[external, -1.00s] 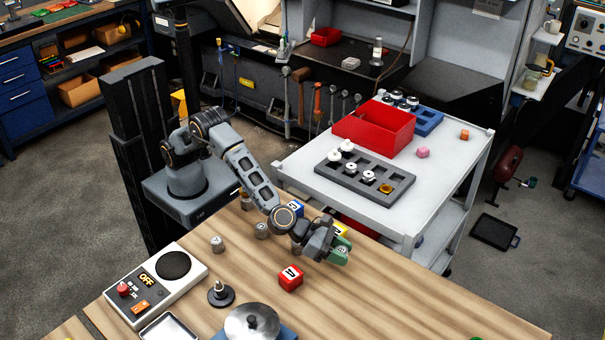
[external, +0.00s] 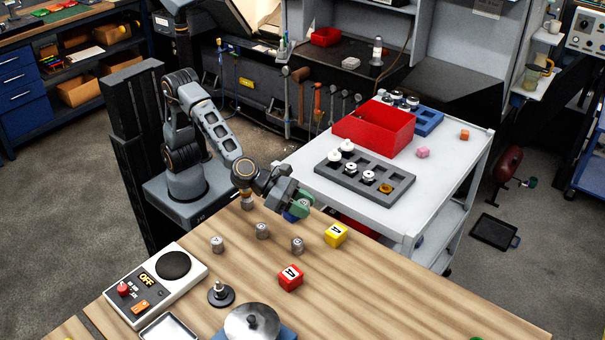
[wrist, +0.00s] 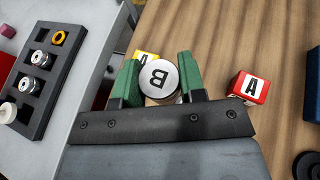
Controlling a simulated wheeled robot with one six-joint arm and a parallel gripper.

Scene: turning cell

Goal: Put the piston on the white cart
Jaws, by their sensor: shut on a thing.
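My gripper (external: 301,205) is shut on a round silver piston with a dark B on its top face (wrist: 158,78). The green fingers grip it from both sides in the wrist view. In the external view the fingers hide most of it, and my gripper is over the table's far edge, short of the cart. The white cart (external: 445,168) stands beyond the table. It carries a dark grey tray with holes (external: 335,167), which also shows at the left of the wrist view (wrist: 22,92). Similar metal cylinders (external: 262,231) stand on the table.
A red bin (external: 370,128), a blue tray (external: 430,120), a pink cube (external: 422,152) and an orange cube (external: 465,134) are on the cart. Its right front top is bare. A yellow cube (external: 336,236) and a red cube (external: 290,278) lie on the wooden table (external: 400,300).

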